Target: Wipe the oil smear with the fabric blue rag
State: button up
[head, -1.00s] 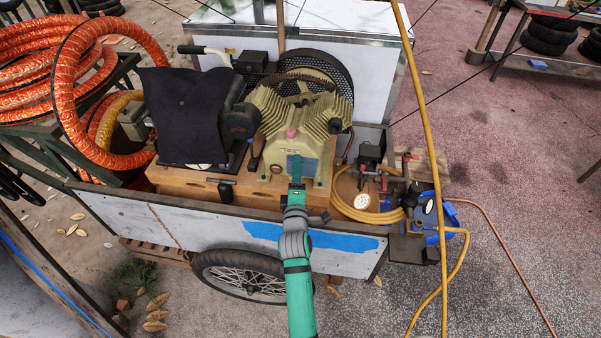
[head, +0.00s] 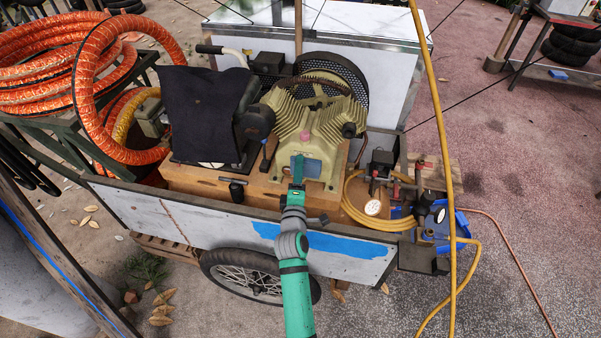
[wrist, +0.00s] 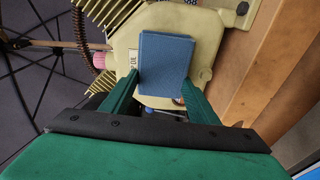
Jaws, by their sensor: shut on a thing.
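The blue rag (head: 305,168) is a small folded cloth pad. My gripper (head: 297,186) is shut on its lower part and holds it up against the front of the cream compressor (head: 322,140). In the wrist view the rag (wrist: 163,62) stands out beyond the green fingers of my gripper (wrist: 160,88), over the cream casing. I cannot tell whether the rag touches the casing. I cannot make out the oil smear in either view; the rag covers part of the casing.
The compressor sits on a wooden base (head: 262,194) inside the cart, behind its white side board (head: 200,222). A dark cloth-covered item (head: 203,112) stands left of it. A yellow hose (head: 446,180) hangs at right. Orange hose coils (head: 60,75) lie at left.

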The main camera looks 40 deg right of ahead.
jog(key=shift+w+a+f+y, duration=0.1)
jog(key=shift+a+f+y, duration=0.1)
jog(key=shift+a, duration=0.35)
jog(key=shift+w+a+f+y, duration=0.1)
jog(key=shift+a+f, duration=0.1)
jog(key=shift+a, duration=0.35)
jog(key=shift+v, duration=2.35)
jog(key=shift+s, duration=0.1)
jog(key=shift+v, duration=1.35)
jog(key=shift+a, duration=0.25)
